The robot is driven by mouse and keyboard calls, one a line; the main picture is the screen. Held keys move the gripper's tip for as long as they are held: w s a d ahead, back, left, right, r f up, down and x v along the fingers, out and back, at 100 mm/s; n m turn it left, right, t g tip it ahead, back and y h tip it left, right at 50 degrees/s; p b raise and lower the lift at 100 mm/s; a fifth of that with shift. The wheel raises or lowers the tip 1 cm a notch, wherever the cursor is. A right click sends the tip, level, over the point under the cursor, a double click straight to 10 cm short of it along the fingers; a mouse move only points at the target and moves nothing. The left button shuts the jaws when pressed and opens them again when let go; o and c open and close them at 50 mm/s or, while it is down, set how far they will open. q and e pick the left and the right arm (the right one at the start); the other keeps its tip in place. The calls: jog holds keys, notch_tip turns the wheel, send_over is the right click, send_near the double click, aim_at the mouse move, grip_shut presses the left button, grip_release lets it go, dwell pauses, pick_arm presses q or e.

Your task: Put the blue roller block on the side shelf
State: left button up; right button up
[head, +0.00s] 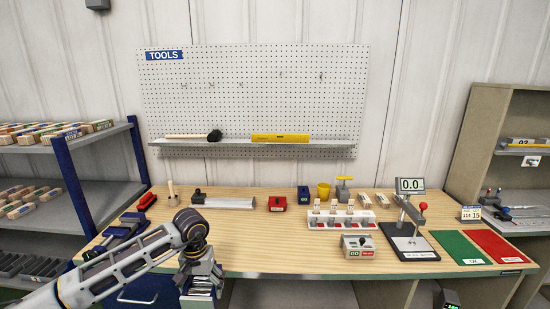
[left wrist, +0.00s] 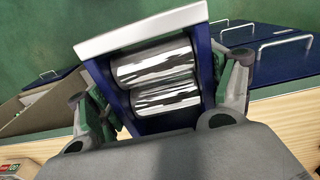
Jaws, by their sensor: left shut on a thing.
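My left gripper (head: 203,282) is in front of the workbench's front edge at the left, pointing down. It is shut on the blue roller block (left wrist: 152,88), which fills the middle of the left wrist view between the two fingers. The block has a blue frame, a pale edge plate and two shiny metal rollers. In the head view the block is mostly hidden by the gripper and hard to make out. A shelf rack (head: 68,149) with blue posts and grey boards stands at the left, holding several wooden blocks. My right gripper is not clearly in view.
The wooden workbench (head: 310,245) carries a toggle fixture, a red block (head: 278,203), a white rack of switches and a gauge stand (head: 410,240). A tan shelf unit (head: 470,130) stands at the right. Blue drawers with metal handles (left wrist: 280,42) lie close to the held block.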

pick_arm(q)
jog(key=s+f, duration=0.5)
jog(key=f, duration=0.1)
jog(key=shift+s+a+f, duration=0.25)
jog(key=shift+f, duration=0.15)
dwell(0.4)
dwell(0.5)
dwell(0.4)
jog(key=shift+a, duration=0.1)
